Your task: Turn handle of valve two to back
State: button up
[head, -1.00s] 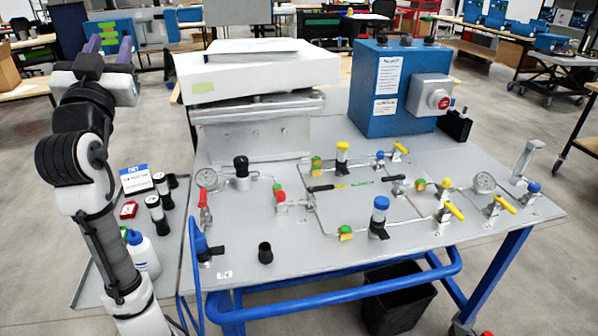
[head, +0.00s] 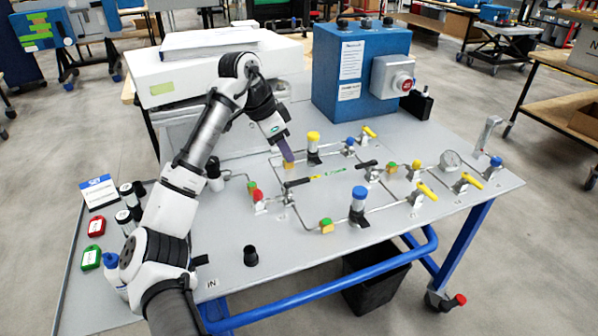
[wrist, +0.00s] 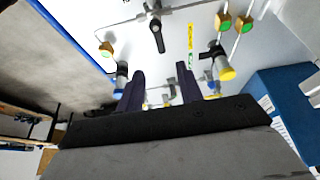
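My gripper (head: 288,158) is over the panel at the rear left, its purple fingers pointing down. In the wrist view my gripper (wrist: 161,80) has its fingers apart with a gap between them, empty. A black-handled valve (head: 297,183) sits just in front of the fingers, its handle lying sideways; a black-handled valve (wrist: 157,38) also shows in the wrist view, beyond the fingertips. A second black-handled valve (head: 367,165) is further right. I cannot read which is valve two. No handle is visibly touched.
A yellow-capped bottle (head: 313,145) stands close right of my gripper, and a blue-capped bottle (head: 358,203) stands further forward. Thin pipes and yellow-handled valves (head: 427,191) cover the right side. A blue box (head: 350,85) and a white instrument (head: 185,72) stand behind.

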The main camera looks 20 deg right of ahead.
aim_at(302, 180)
jog(key=p+x, duration=0.1)
jog(key=x, duration=0.9)
grip_shut()
